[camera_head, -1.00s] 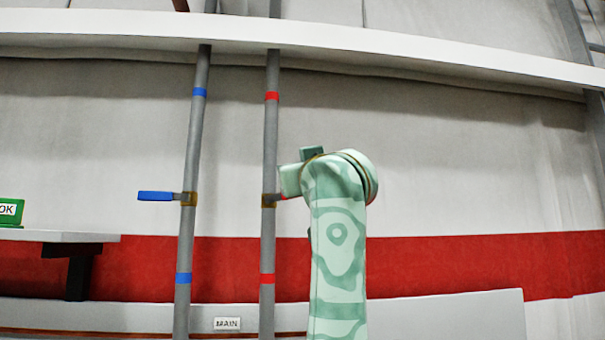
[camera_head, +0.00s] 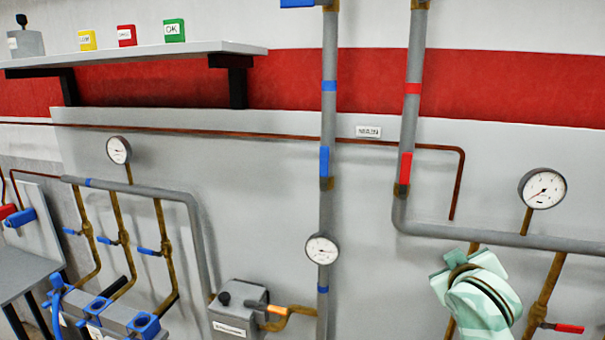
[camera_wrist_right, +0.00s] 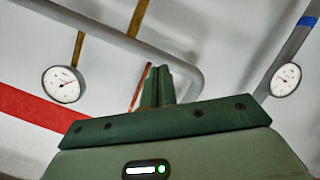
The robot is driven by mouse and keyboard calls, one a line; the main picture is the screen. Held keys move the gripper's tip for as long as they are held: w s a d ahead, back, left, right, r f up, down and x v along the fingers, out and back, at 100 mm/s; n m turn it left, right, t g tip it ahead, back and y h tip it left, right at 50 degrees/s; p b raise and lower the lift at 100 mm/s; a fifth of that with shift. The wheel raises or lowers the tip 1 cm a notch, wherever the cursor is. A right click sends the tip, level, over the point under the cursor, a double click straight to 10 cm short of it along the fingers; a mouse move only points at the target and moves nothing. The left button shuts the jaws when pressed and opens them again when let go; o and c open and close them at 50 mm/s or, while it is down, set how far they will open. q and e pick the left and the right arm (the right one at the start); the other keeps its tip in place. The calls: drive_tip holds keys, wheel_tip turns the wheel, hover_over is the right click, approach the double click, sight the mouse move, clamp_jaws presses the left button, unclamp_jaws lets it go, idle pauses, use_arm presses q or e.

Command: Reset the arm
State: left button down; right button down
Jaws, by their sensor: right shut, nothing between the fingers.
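My right arm (camera_head: 475,295) shows in the head view as pale green links at the lower right, in front of the wall piping. Its fingers cannot be made out there. In the right wrist view my right gripper (camera_wrist_right: 157,86) has its two dark green fingers together with nothing between them. The fingers point toward the grey panel and pipes, apart from any handle as far as I can tell. My left gripper is in neither view.
A blue lever (camera_head: 324,161) and a red lever (camera_head: 405,168) hang along vertical pipes. Gauges (camera_head: 542,188) (camera_head: 322,249) are on the piping. A shelf (camera_head: 150,57) holds coloured blocks at upper left. A grey box (camera_head: 237,312) and blue-topped fittings (camera_head: 97,306) are low left.

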drive_tip(key=s+f+n+g+y, duration=0.1)
drive_tip(key=s+f+n+g, duration=0.15)
drive_tip(key=s+f, duration=1)
drive_tip(key=s+f+n+g, duration=0.1)
drive_tip(key=s+f+g, duration=0.3)
drive_tip(key=s+f, duration=0.9)
drive_tip(key=s+a+f+g+y+b, duration=0.1)
drive_tip(key=s+a+f+b, duration=0.15)
drive_tip(key=f, duration=0.85)
drive_tip(key=s+a+f+g+y+b, duration=0.1)
drive_tip(key=s+f+b, duration=0.15)
drive_tip(key=f, duration=0.75)
drive_tip(key=s+a+f+g+y+b, duration=0.1)
drive_tip(key=s+a+f+b, duration=0.15)
drive_tip(key=f, duration=0.85)
drive_tip(key=s+d+f+m+g+y+b, duration=0.1)
drive_tip(key=s+f+b, duration=0.4)
drive_tip(key=s+f, duration=1.3)
drive_tip(key=shift+s+d+f+m+g, duration=0.25)
drive_tip(key=shift+s+m+g, duration=0.55)
drive_tip(key=shift+m, duration=0.35)
